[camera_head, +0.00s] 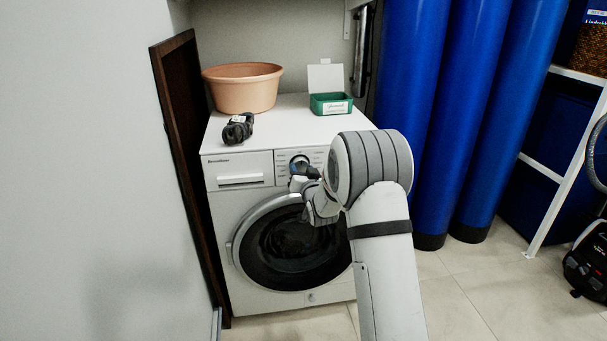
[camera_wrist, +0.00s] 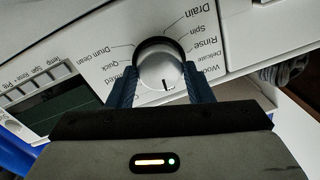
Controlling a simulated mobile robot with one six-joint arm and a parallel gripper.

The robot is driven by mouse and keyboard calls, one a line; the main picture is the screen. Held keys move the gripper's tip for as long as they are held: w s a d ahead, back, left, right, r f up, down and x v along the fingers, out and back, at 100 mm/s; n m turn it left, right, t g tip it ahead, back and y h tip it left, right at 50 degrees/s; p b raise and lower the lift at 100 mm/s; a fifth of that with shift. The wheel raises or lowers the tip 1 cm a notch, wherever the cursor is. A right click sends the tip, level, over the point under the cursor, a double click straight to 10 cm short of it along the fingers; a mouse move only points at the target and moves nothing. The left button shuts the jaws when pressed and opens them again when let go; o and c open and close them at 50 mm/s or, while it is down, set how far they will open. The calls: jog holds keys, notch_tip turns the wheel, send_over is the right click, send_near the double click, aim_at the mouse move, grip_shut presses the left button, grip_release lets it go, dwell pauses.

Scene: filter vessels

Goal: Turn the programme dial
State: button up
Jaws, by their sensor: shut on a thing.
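The programme dial (camera_wrist: 160,70) is a round silver knob with a dark ring behind it and a short dark mark near its lower edge in the wrist view. Programme names such as Drain, Spin, Rinse and Quick are printed around it. My gripper (camera_wrist: 160,88) is shut on the dial, one blue finger on each side of it. The machine's round door is closed.
On the machine's top stand a terracotta bowl (camera_head: 242,92), a dark object (camera_head: 238,129) near the front edge, and a green box (camera_head: 330,104) with a raised lid. Tall blue cylinders (camera_head: 415,80) stand to the right. A brown board (camera_head: 185,150) leans at the left.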

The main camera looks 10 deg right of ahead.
jog(key=shift+f+m+b, duration=0.2)
jog(key=shift+m+b, duration=0.85)
jog(key=shift+m, duration=0.05)
jog(key=shift+r+m+b, duration=0.15)
jog(key=shift+m+b, duration=0.9)
jog(key=shift+m, duration=0.25)
jog(key=o, duration=1)
jog(key=shift+s+d+p, duration=0.15)
jog(key=shift+s+p, duration=0.1)
jog(key=shift+s, duration=1.7)
jog(key=shift+s+d+p, duration=0.1)
jog(key=shift+s+p, duration=0.15)
jog(key=shift+s, duration=1.65)
